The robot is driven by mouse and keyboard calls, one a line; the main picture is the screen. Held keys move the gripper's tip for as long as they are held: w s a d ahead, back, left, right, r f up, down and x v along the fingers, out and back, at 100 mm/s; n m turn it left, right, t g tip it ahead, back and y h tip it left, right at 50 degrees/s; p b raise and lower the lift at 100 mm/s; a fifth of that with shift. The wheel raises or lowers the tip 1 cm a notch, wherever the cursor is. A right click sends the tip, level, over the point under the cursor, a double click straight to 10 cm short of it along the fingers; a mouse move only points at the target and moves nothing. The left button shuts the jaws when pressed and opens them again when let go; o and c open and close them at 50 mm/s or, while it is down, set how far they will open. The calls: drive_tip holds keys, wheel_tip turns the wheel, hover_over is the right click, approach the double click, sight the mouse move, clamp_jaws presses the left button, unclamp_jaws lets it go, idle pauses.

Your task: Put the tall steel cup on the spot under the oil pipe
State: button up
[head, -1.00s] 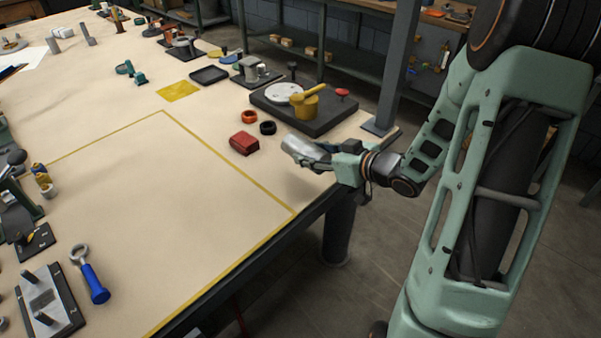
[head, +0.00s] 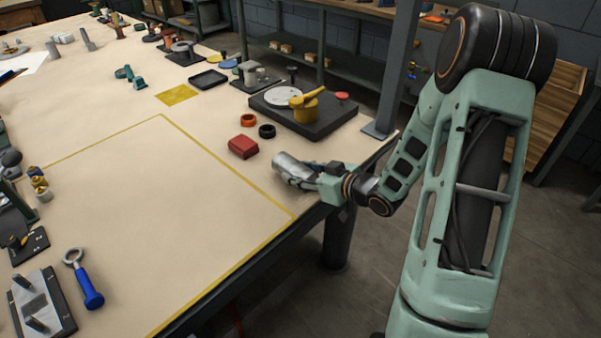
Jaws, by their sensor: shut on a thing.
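My gripper (head: 303,177) is shut on a shiny steel cup (head: 288,165), just above or at the right edge of the workbench. The cup looks strongly tilted, nearly on its side, and points left; the fingers hide part of it. Behind it is a dark square base (head: 331,123) with a yellow pot-like part and a short yellow pipe (head: 309,97).
A red block (head: 243,147) lies left of the cup, with an orange ring (head: 248,120) and a black ring (head: 267,131) behind it. A red knob (head: 342,97) is on the base's right. A grey post (head: 396,70) rises at the corner. The yellow-outlined area is clear.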

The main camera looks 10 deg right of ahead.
drive_tip(key=o, duration=1.2)
drive_tip(key=shift+f, duration=0.1)
drive_tip(key=shift+o, duration=0.2)
